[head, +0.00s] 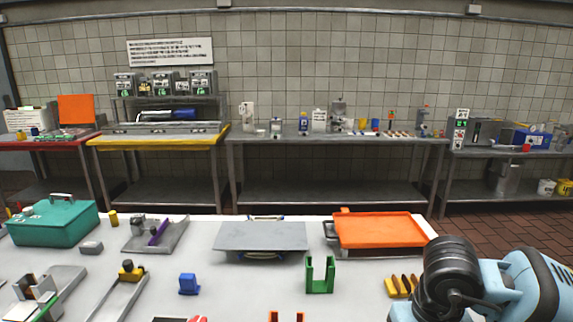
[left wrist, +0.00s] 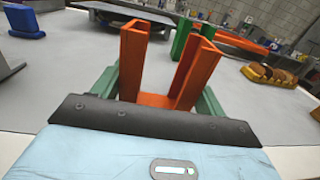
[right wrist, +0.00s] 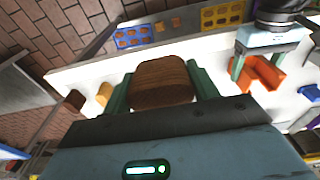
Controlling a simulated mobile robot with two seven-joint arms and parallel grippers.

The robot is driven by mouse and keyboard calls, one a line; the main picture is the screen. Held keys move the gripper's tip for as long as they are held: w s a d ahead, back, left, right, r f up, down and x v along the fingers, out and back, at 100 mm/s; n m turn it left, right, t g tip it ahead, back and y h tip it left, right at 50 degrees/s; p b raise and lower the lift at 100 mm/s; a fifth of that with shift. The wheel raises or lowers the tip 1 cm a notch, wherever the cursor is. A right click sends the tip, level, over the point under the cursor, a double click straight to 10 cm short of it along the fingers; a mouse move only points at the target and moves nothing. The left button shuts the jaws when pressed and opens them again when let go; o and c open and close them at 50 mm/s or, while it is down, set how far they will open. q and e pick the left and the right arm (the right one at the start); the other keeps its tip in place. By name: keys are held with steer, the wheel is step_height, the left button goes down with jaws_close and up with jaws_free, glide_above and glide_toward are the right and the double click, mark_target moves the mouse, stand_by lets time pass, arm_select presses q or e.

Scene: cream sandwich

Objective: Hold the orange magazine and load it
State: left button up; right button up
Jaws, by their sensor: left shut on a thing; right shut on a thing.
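The orange magazine (left wrist: 186,85) is a U-shaped holder with two upright channel walls. My left gripper (left wrist: 165,95) is shut on it, with a green finger at each side. It looks empty between its walls. Only its top tips (head: 300,317) show at the bottom edge of the head view. In the right wrist view the magazine (right wrist: 262,75) is at the right, in my left gripper. My right gripper (right wrist: 162,92) is shut on a brown biscuit (right wrist: 163,82), apart from the magazine. In the head view my right arm is at the lower right and its gripper is out of frame.
A green U-shaped magazine (head: 320,276) stands on the table beyond the orange one. A yellow holder (head: 391,288) with several brown biscuits is right of it. An orange tray (head: 382,229), a grey plate (head: 262,236) and a blue stand (head: 189,284) are also on the table.

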stand_by(0.8)
steer(key=w+a, duration=1)
steer(key=g, duration=0.1)
glide_toward(273, 315)
steer(key=s+d, duration=0.1)
steer(key=s+d+r, duration=0.1)
steer(key=d, duration=0.1)
steer(key=shift+s+r+m, duration=0.1)
steer(key=shift+m, duration=0.3)
steer(key=shift+f, duration=2.9)
steer(key=shift+f, duration=0.75)
steer(key=shift+r, duration=0.1)
steer(key=shift+r, duration=1.15)
